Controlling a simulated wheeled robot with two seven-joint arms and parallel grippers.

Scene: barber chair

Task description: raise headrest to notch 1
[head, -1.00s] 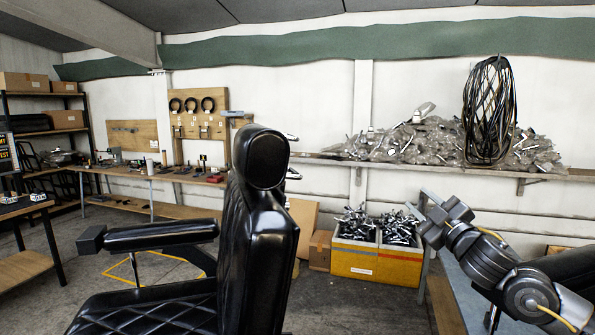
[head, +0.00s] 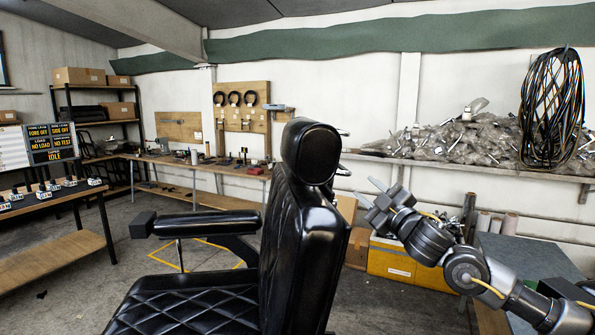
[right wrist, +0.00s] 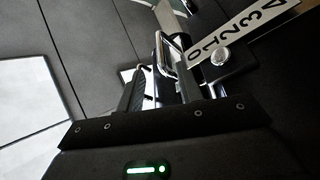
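The black barber chair (head: 285,235) stands in the middle of the head view, with its padded headrest (head: 310,152) on top of the backrest. Bright metal parts (head: 342,168) stick out behind the headrest. My right gripper (head: 370,192) is just right of the backrest, its fingers apart and pointing toward the chair. My left gripper is out of view.
A padded armrest (head: 195,224) extends left from the chair. A yellow bin (head: 390,262) stands behind my right arm, and a grey-topped table (head: 525,255) is at the right. A wall shelf (head: 480,166) carries bagged parts. A status display (head: 52,143) is at far left.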

